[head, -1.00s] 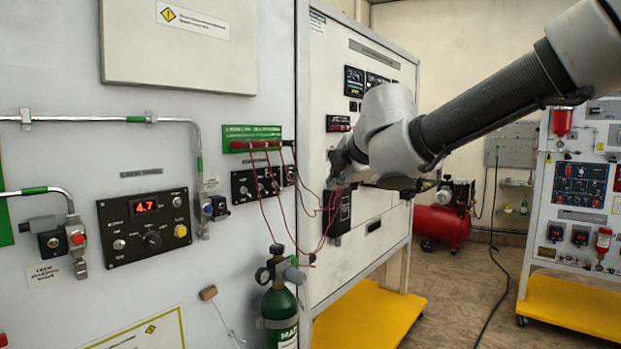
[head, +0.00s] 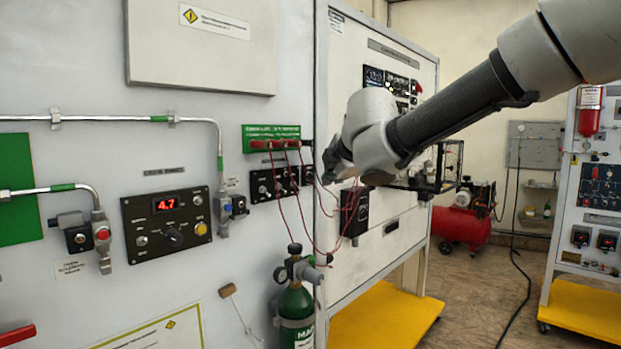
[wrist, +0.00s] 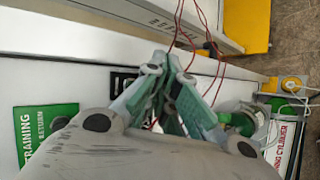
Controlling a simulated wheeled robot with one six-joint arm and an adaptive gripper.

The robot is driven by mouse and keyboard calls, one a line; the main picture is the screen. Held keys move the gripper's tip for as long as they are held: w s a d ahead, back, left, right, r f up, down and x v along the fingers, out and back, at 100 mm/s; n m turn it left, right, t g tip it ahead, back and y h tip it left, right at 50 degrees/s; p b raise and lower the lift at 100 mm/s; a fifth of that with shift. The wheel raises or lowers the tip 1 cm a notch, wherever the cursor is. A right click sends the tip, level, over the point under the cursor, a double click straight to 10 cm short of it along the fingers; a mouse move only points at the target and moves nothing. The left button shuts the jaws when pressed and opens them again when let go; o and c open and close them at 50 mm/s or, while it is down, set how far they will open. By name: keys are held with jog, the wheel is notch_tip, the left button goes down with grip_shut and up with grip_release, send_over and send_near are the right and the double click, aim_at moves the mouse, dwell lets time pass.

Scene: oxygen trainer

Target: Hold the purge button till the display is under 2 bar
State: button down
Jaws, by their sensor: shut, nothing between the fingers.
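The display (head: 166,203) on a black control panel (head: 160,252) reads 4.7 in red digits in the head view. The panel has a yellow button (head: 201,228), a dark knob (head: 174,237) and small silver buttons. Its lettering is too small to read, so I cannot tell which is the purge button. A red button (head: 103,234) sits on a valve left of the panel. My gripper (head: 333,172) is to the right of the panel, well apart from it. In the wrist view my gripper's fingers (wrist: 168,66) are together and empty.
Red leads (head: 300,205) hang from a green strip (head: 270,132) near my gripper. A green cylinder (head: 296,302) stands below. A second white cabinet (head: 385,130) on a yellow base is to the right. A red compressor (head: 462,225) stands farther back on open floor.

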jog(key=shift+w+a, duration=0.65)
jog(key=shift+a, duration=0.25)
dwell(0.8)
jog(key=shift+w+a, duration=0.25)
jog(key=shift+a, duration=0.05)
jog(key=shift+w+a, duration=0.25)
jog(key=shift+a, duration=0.05)
dwell(2.0)
dwell(0.5)
jog(key=shift+s+d, duration=0.5)
jog(key=shift+d, duration=0.1)
jog(key=shift+d, duration=0.1)
jog(key=shift+s+d, duration=0.8)
jog(key=shift+d, duration=0.15)
jog(key=shift+s+d, duration=0.75)
jog(key=shift+d, duration=0.2)
jog(key=shift+d, duration=0.1)
